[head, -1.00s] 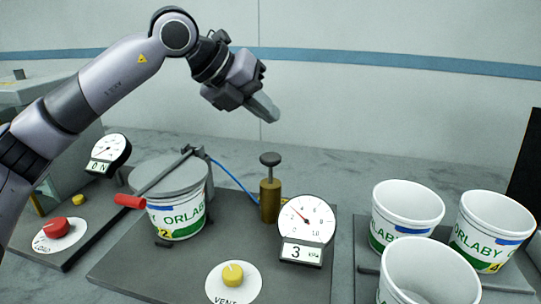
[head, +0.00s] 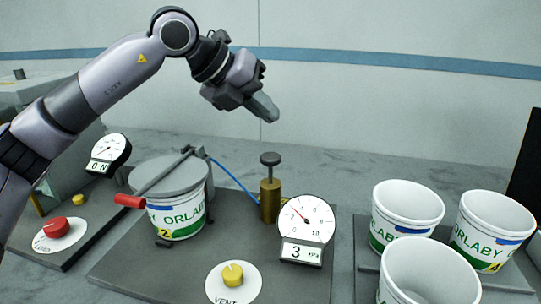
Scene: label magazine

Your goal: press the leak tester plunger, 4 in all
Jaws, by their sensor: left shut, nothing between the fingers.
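The leak tester plunger (head: 270,160) is a grey knob on a short stem above a brass cylinder (head: 270,200). It stands upright on a dark base plate and its stem shows. My left gripper (head: 264,108) is shut and empty, in the air above the plunger and apart from it. Beside the cylinder, the tester's gauge (head: 307,222) has a display reading 3 kPa. A tub (head: 178,218) marked ORLABY sits under a round grey lid (head: 170,176) with a clamp bar and red handle (head: 130,201). My right gripper is not in view.
A yellow VENT knob (head: 233,275) is at the front of the plate. Several white tubs, including one at the back right (head: 495,228), stand on a tray at right. Another station at left has a red knob (head: 56,226) and a gauge (head: 110,150) reading 0 N.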

